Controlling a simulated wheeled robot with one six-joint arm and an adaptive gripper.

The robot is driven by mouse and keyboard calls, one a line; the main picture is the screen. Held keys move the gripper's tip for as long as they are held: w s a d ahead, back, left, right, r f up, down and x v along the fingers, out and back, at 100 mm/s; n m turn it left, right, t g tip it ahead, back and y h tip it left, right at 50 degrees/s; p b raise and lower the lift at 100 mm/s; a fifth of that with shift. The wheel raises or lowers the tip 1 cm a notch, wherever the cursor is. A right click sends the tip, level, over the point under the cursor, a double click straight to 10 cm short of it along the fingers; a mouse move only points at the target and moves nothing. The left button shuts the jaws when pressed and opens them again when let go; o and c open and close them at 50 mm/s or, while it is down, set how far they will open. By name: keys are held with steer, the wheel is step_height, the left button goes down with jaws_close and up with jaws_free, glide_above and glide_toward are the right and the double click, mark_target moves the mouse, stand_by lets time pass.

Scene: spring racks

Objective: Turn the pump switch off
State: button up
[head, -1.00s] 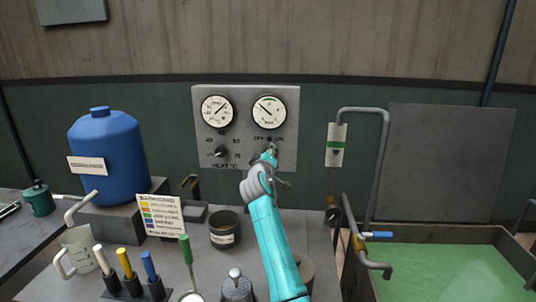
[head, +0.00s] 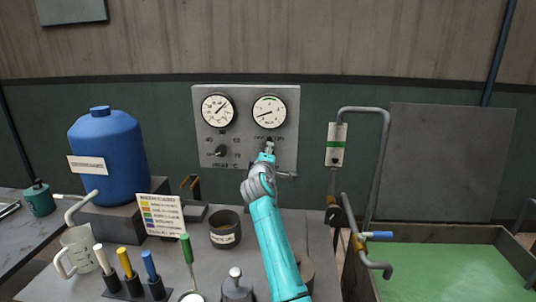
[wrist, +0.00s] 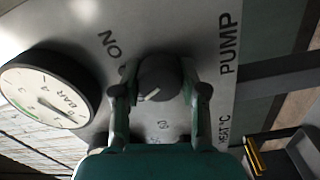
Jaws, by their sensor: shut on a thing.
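The pump switch is a dark round knob (wrist: 160,76) on the grey control panel (head: 245,155), under the right-hand gauge. In the wrist view it sits between the fingers of my gripper (wrist: 158,85), which is shut on it from both sides. A pale mark shows on the knob's lower part. The printed words ON and PUMP lie near it; the OFF label is hidden in that view. In the head view my gripper (head: 268,153) is against the panel and covers most of the switch.
The panel's right gauge (head: 270,112) and left gauge (head: 217,111) sit above the knobs. A heat knob (head: 221,151) is left of my gripper. A blue tank (head: 112,155) stands left, a green-filled basin (head: 500,236) right. A dark pot (head: 225,228) and tools crowd the bench.

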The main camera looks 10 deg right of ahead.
steer(key=o, duration=1.1)
steer(key=shift+o, duration=0.2)
steer(key=shift+a, duration=0.1)
steer(key=v, duration=1.2)
steer(key=shift+s+f, duration=0.1)
